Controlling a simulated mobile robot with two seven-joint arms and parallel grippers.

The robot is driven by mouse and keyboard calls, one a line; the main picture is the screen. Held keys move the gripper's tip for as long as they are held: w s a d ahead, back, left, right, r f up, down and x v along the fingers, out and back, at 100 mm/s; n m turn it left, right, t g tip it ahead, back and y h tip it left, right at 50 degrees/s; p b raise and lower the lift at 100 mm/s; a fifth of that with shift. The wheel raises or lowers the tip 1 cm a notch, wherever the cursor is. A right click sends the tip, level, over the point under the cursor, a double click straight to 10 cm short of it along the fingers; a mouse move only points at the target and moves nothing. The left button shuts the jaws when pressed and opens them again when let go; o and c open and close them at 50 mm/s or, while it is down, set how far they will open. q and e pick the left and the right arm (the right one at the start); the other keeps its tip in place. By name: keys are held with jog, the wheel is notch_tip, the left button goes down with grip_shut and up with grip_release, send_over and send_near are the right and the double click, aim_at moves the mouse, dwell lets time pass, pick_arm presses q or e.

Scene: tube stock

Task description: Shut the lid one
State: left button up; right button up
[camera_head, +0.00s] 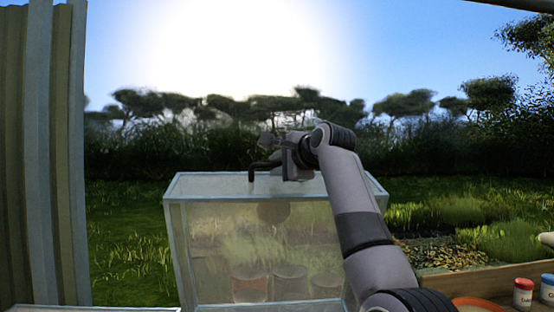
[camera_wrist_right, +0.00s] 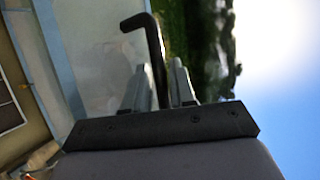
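A clear box-like case (camera_head: 180,240) with pale edges stands in the middle of the head view; its panes are see-through, and I cannot tell which pane is the lid. A black bent handle (camera_head: 262,166) shows at its top edge. My right gripper (camera_head: 284,164) is at that top edge, beside the handle. In the right wrist view the handle (camera_wrist_right: 152,40) runs between or just in front of the two grey fingers (camera_wrist_right: 163,85), which stand apart. Whether they press on it is unclear. My left gripper is out of view.
Several round tubs (camera_head: 250,285) show blurred through the clear pane. A red-capped jar (camera_head: 523,292) and a blue-capped jar (camera_head: 547,288) stand at the lower right by a wooden-edged bed (camera_head: 470,283). A corrugated wall (camera_head: 40,150) closes the left side. Another pale edge (camera_head: 90,308) shows lower left.

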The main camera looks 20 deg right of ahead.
jog(key=shift+w+a+f, duration=0.1)
jog(key=shift+w+f, duration=0.05)
jog(key=shift+w, duration=0.4)
jog(key=shift+c, duration=0.3)
grip_shut()
jog(key=shift+f, duration=0.1)
